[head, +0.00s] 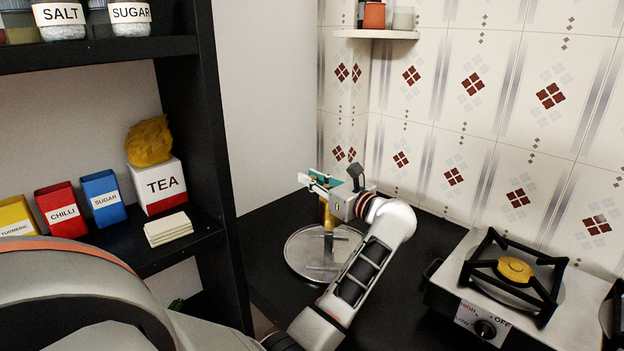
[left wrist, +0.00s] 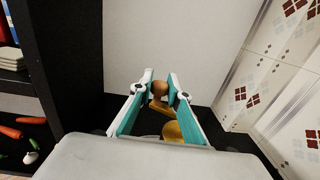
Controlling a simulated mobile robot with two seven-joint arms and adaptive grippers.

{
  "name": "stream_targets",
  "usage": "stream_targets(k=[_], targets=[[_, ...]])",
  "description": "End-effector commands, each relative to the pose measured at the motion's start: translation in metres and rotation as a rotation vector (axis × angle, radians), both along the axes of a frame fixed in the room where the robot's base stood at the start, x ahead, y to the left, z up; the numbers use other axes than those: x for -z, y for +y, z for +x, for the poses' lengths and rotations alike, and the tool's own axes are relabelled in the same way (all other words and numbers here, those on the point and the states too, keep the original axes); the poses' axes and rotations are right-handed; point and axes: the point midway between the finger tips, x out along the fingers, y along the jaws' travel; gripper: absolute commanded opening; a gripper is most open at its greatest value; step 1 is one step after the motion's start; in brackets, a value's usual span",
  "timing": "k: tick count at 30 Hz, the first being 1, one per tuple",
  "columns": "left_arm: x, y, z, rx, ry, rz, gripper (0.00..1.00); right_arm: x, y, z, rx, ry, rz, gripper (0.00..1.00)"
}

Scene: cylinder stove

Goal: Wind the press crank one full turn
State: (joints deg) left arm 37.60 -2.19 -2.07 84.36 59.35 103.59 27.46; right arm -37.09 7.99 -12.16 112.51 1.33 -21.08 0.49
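The press stands on the dark counter with a round metal plate (head: 300,262) and an upright gold post (head: 328,222). My left gripper (head: 314,181) is at the top of the post, its fingers pointing left. In the left wrist view, my left gripper (left wrist: 160,76) has its teal-padded fingers on either side of a brown knob (left wrist: 159,90). A gap between pads and knob cannot be made out. A gold part (left wrist: 173,131) shows below the knob. The rest of the crank is hidden by my gripper. My right gripper is not in view.
A stove (head: 580,310) with a yellow burner cap stands to the right. A small wall shelf (head: 376,34) is above. Dark counter (head: 425,240) is clear between press and stove.

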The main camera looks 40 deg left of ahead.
Motion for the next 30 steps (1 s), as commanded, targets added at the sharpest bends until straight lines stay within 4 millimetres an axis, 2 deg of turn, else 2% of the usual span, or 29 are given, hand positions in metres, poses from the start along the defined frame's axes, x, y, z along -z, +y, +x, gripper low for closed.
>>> stream_targets(k=[8, 21, 30], targets=[[0.001, 0.003, 0.000, 0.034, 0.000, 0.000, 0.00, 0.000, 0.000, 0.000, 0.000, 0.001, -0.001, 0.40], [-0.001, 0.015, 0.011, 0.344, 0.001, 0.001, 0.00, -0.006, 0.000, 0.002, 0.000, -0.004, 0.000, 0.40], [0.000, 0.017, 0.016, 0.435, 0.000, 0.001, 0.00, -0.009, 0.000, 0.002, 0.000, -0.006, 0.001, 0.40]])
